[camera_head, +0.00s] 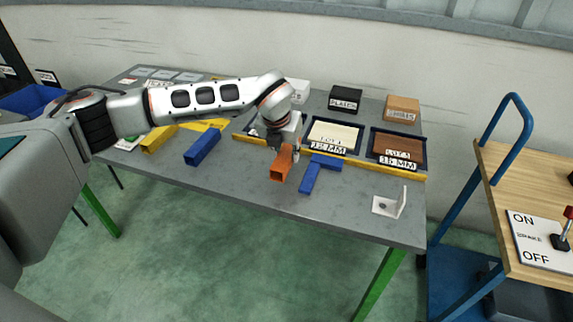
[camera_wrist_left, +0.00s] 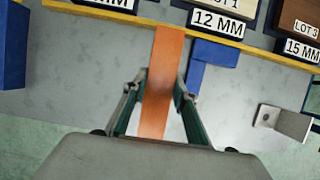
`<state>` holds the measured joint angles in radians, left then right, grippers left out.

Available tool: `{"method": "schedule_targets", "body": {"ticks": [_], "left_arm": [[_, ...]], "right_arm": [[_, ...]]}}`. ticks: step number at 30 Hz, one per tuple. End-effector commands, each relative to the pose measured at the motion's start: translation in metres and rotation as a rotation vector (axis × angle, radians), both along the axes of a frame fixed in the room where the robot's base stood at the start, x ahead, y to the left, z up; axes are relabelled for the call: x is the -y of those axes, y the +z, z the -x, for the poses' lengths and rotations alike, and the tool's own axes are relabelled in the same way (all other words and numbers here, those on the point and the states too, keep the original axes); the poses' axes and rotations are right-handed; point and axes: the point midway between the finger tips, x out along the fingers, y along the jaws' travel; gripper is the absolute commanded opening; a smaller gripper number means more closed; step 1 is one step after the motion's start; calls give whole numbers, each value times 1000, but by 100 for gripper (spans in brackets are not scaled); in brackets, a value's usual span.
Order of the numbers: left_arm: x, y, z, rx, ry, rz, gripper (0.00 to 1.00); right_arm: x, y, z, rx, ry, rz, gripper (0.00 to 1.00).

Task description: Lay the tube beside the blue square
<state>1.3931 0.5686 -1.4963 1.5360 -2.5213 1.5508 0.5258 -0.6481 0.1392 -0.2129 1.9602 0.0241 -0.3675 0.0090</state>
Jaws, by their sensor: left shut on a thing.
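An orange square tube (camera_head: 281,167) lies on the grey table, pointing from the front toward the yellow strip at the back. My left gripper (camera_head: 284,149) is shut on the orange tube from above; the left wrist view shows the tube (camera_wrist_left: 166,60) between the two fingers (camera_wrist_left: 160,92). A blue L-shaped square (camera_head: 313,175) lies just right of the tube, apart from it at the front; it also shows in the left wrist view (camera_wrist_left: 199,72). My right gripper is not in view.
A blue bar (camera_head: 203,147) and yellow pieces (camera_head: 159,139) lie to the left. Labelled trays (camera_head: 332,151) stand behind the yellow strip (camera_head: 380,171). A white angle bracket (camera_head: 390,206) is at the right. The front of the table near the tube is clear.

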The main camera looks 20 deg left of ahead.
Motion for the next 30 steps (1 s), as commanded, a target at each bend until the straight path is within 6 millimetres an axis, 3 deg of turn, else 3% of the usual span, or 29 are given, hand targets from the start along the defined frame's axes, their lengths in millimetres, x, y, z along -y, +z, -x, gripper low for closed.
{"method": "schedule_targets", "body": {"ticks": [5,12,24,25,26,30], "left_arm": [[0,-11,0,1,0,1,0],[1,-42,0,1,0,1,0],[1,-48,-1,3,0,1,0],[0,-48,0,1,0,1,35],[0,-48,0,1,0,1,43],[0,-47,0,1,0,1,44]], "right_arm": [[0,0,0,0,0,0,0],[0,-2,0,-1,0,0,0],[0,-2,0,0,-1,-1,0],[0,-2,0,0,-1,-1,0],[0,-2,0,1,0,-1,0],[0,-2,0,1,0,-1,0]]}}
